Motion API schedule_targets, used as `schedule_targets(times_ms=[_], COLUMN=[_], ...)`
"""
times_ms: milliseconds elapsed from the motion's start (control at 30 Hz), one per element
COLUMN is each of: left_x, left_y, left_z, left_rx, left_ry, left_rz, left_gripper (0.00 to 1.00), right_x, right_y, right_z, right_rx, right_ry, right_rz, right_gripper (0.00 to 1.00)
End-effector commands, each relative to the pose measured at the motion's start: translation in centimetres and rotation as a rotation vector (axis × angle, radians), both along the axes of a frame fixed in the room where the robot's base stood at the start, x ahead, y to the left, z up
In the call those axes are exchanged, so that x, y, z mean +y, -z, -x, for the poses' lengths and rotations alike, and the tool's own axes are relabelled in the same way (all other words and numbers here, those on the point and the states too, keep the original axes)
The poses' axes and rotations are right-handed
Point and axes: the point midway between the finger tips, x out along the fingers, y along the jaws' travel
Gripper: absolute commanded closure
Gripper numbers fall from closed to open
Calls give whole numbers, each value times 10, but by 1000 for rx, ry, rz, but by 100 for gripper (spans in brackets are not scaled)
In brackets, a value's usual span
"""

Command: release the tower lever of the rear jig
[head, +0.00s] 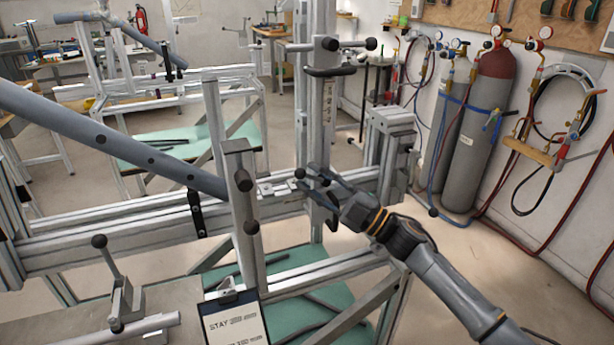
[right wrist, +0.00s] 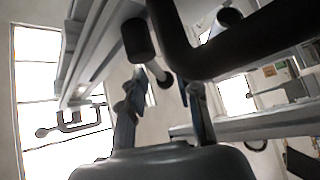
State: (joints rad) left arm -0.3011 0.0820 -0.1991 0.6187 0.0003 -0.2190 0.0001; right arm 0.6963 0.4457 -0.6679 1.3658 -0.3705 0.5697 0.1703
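The tower (head: 328,115) is an upright metal post with a marked scale, right of the middle in the head view. Near its top are a black bar handle (head: 330,71) and a crossbar with dark knobs (head: 370,44). A dark ball knob (head: 300,173) shows low by the post. My right gripper (head: 314,184) is at the foot of the post, beside this knob, with its fingers apart. In the right wrist view the fingers (right wrist: 164,85) are apart, with a dark cylinder (right wrist: 138,40) and a thick black curved bar (right wrist: 195,45) beyond or above them. I cannot tell whether they touch. My left gripper is out of view.
A large grey tube (head: 110,135) slopes in from the left to a nearer post (head: 240,190). A clipboard (head: 235,322) hangs at the front. A clamp with a ball lever (head: 122,290) stands front left. Gas cylinders (head: 482,125) and hoses line the right wall.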

Motion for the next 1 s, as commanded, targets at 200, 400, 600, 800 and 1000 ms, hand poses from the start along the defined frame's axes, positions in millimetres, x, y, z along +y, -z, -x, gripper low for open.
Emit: schedule_targets(times_ms=[200, 400, 600, 800, 1000], left_x=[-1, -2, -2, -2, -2], left_y=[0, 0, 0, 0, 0], left_z=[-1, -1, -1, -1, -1], left_rx=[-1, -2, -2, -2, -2], left_ry=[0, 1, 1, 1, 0], left_rz=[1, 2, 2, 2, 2], left_gripper=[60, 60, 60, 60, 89], right_x=[-38, -65, -76, -77, -77], right_y=[19, 31, 36, 36, 36], right_z=[25, 43, 51, 52, 52], right_rx=[1, -1, -3, -4, -3], right_ry=[-2, -4, -6, -6, -5], right_rz=[3, 2, 0, 0, 1], right_gripper=[67, 67, 67, 67, 67])
